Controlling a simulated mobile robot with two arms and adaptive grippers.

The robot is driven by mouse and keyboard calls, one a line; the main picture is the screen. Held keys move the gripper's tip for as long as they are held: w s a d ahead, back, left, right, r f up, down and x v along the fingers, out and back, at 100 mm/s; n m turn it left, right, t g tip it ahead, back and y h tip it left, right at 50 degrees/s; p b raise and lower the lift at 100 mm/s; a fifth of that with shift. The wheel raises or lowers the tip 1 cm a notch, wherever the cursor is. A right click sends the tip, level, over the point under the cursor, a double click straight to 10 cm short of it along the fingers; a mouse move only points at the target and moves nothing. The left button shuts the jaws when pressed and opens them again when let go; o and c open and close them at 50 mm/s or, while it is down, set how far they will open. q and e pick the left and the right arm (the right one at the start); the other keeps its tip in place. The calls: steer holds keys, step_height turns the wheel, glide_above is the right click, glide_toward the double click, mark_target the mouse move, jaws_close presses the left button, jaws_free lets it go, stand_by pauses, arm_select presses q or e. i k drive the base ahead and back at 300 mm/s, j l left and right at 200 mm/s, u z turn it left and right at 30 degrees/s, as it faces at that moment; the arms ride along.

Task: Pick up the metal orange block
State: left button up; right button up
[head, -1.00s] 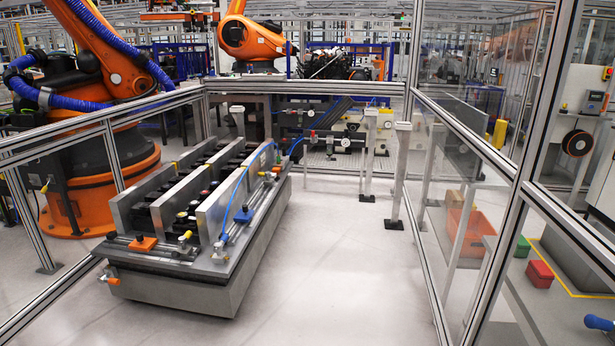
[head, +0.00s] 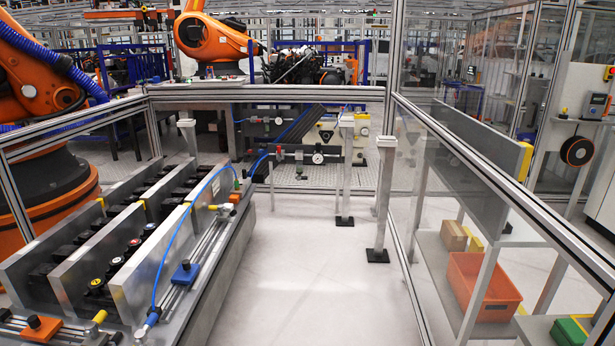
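A small orange block (head: 35,329) sits on the front rail of the grey metal fixture (head: 215,262), at the bottom left of the head view. It has a dark knob on top. Another small orange piece (head: 235,197) is at the far right end of the fixture. I cannot tell which one is the metal orange block. Neither of my grippers shows in the view.
The fixture carries upright metal plates and a blue block (head: 185,273). Clear floor (head: 305,285) lies to its right. White posts (head: 382,200) stand ahead. A glass-panelled frame (head: 405,240) runs along the right, with an orange bin (head: 484,287) behind it.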

mark_target(233, 199)
steer(key=i+u, duration=0.1)
steer(key=i, duration=0.45)
steer(key=i+l+u, duration=0.1)
steer(key=i, duration=0.45)
steer(key=i+l, duration=0.15)
steer(key=i, duration=0.4)
steer(key=i+l+u, duration=0.1)
steer(key=i+u, duration=0.15)
steer(key=i+l+u, duration=0.15)
steer(key=i+u, duration=0.15)
steer(key=i, duration=0.2)
steer(key=i+l+u, duration=0.25)
steer(key=i+l+z, duration=0.4)
steer(key=i, duration=0.4)
steer(key=i+z, duration=0.4)
steer(key=i, duration=0.45)
steer(key=i+l+u, duration=0.1)
steer(key=i+u, duration=0.25)
steer(key=i, duration=0.15)
steer(key=i+l+u, duration=0.35)
steer(key=i, duration=0.15)
steer(key=i+l+u, duration=0.35)
steer(key=i, duration=0.15)
steer(key=j, duration=0.05)
